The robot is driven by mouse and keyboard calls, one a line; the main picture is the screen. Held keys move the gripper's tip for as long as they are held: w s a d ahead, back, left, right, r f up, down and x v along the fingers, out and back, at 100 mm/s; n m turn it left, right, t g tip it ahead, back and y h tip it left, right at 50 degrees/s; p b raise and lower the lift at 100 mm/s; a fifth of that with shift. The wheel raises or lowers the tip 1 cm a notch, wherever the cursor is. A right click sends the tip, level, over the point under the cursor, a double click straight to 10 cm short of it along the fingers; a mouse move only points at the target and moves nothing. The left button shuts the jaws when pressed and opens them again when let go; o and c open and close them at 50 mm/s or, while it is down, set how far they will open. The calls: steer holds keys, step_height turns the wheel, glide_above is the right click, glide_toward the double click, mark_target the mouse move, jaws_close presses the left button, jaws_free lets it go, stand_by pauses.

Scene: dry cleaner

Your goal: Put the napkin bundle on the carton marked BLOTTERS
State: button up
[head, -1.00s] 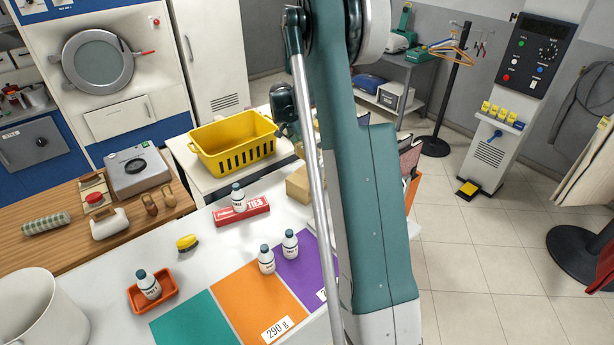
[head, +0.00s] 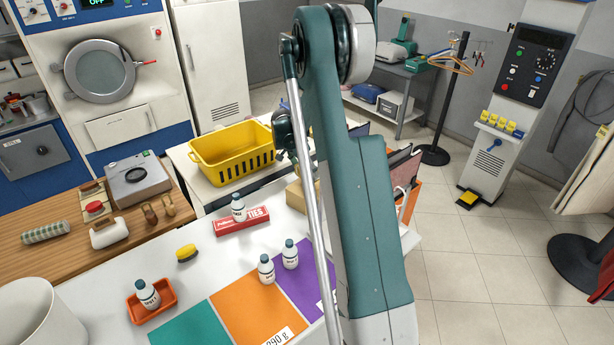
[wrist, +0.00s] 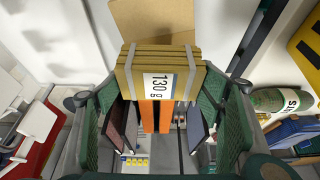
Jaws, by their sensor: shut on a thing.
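In the head view, a tan carton (head: 297,196) stands on the white table, partly behind my arm. No BLOTTERS marking is readable. My gripper and the bundle are hidden there behind my arm.
A yellow basket (head: 222,165) stands behind the carton to the left. A red TIES box (head: 232,226) with a bottle on it lies left of the carton. Two more bottles stand by the orange mat (head: 262,318). An orange tray (head: 135,313) holds another bottle. Folders (head: 404,172) stand right of my arm.

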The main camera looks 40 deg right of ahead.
steer(key=shift+f, duration=0.1)
steer(key=shift+f, duration=1.75)
steer(key=shift+f, duration=0.25)
steer(key=o, duration=0.9)
steer(key=shift+r, duration=0.1)
steer(key=shift+r, duration=0.2)
steer(key=shift+v, duration=5.95)
steer(key=shift+a, duration=0.1)
